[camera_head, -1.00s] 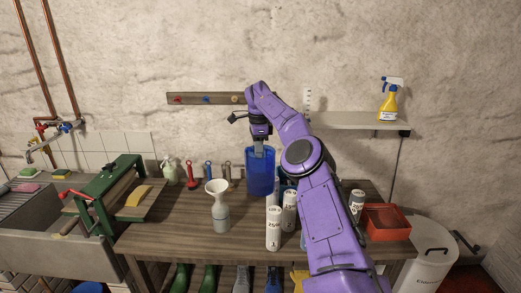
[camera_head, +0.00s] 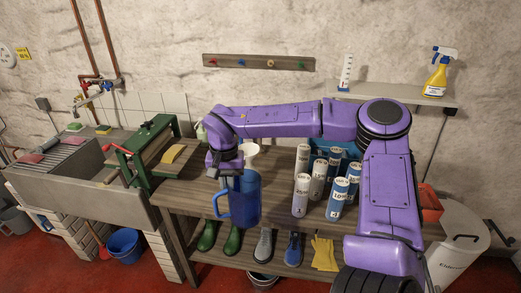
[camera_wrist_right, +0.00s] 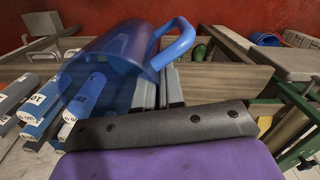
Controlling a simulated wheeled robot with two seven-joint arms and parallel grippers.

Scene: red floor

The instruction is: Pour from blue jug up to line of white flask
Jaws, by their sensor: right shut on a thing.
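The blue jug (camera_head: 244,200) hangs roughly upright at the table's front edge, handle toward the left. My right gripper (camera_head: 232,172) is shut on its upper part. In the right wrist view the translucent jug (camera_wrist_right: 112,62) sits at the grey fingers (camera_wrist_right: 172,88), handle at upper right. I cannot make out its contents. The white funnel top (camera_head: 250,149) of the flask shows behind my right wrist and the jug. My left gripper is out of view.
Several labelled white and blue tubes (camera_head: 318,178) stand right of the jug. A green press (camera_head: 152,150) and a sink (camera_head: 75,170) are at the left. Boots (camera_head: 232,240) and yellow gloves (camera_head: 324,254) are on the lower shelf.

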